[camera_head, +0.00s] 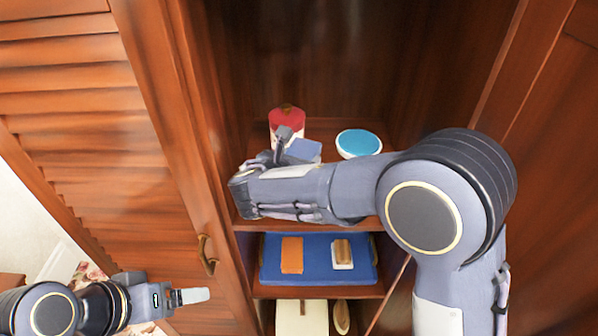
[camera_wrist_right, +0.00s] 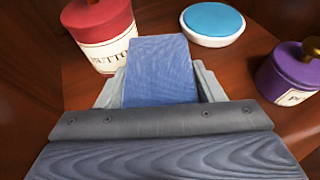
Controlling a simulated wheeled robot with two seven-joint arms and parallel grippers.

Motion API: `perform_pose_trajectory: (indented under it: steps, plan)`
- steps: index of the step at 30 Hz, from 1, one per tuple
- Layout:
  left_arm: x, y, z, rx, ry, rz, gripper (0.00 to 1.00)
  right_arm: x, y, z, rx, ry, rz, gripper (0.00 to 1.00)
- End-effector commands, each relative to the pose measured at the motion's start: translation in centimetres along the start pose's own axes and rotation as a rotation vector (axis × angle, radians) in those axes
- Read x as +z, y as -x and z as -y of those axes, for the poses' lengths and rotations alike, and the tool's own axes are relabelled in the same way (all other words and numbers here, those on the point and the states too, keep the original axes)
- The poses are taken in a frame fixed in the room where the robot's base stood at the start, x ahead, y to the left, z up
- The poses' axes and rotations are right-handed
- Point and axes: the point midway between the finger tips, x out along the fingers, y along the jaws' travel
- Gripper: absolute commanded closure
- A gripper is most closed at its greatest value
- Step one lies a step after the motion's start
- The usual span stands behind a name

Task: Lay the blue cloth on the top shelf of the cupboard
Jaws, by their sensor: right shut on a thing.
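The blue cloth (camera_head: 303,151) is a small folded piece at the upper shelf level of the open cupboard (camera_head: 222,150). In the right wrist view the cloth (camera_wrist_right: 160,72) lies between my fingers, its far end pointing away from the camera. My right gripper (camera_head: 287,146) is shut on it, inside the cupboard over the top shelf (camera_wrist_right: 240,65). I cannot tell whether the cloth touches the shelf. My right arm hides much of the shelf's front. My left gripper (camera_head: 190,296) is outside, at the lower left; its jaw gap does not show clearly.
A red-lidded tin (camera_wrist_right: 102,35) stands left of the cloth. A white dish with a blue top (camera_wrist_right: 212,22) stands behind right, and a purple jar (camera_wrist_right: 288,76) at right. Below, a blue tray (camera_head: 318,273) holds an orange block and a brush. The louvred door (camera_head: 90,130) stands at left.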

Motion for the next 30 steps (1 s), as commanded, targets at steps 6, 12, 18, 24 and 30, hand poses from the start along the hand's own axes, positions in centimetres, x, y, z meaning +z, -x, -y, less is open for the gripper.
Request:
perform_pose_trajectory:
  steps: [6,12,18,24,30]
  plan:
    - [0.0,-0.1,0.0,0.000,0.000,0.000,0.17,-3.1,-1.3,0.1,-0.001,0.005,-0.002,0.61]
    - [0.0,-0.1,0.0,0.000,0.000,0.000,0.17,-4.0,-1.7,0.0,0.000,0.001,-0.001,0.61]
    - [0.1,-0.1,0.1,0.000,0.000,0.000,0.17,-4.1,-1.7,0.0,0.000,0.001,-0.001,0.61]
    - [0.1,-0.3,0.1,0.000,0.000,0.000,0.17,-4.3,-1.8,0.0,0.000,0.001,-0.001,0.27]
    - [0.1,-0.3,0.1,0.000,0.000,0.000,0.17,-4.3,-1.8,0.0,0.000,0.001,-0.001,0.17]
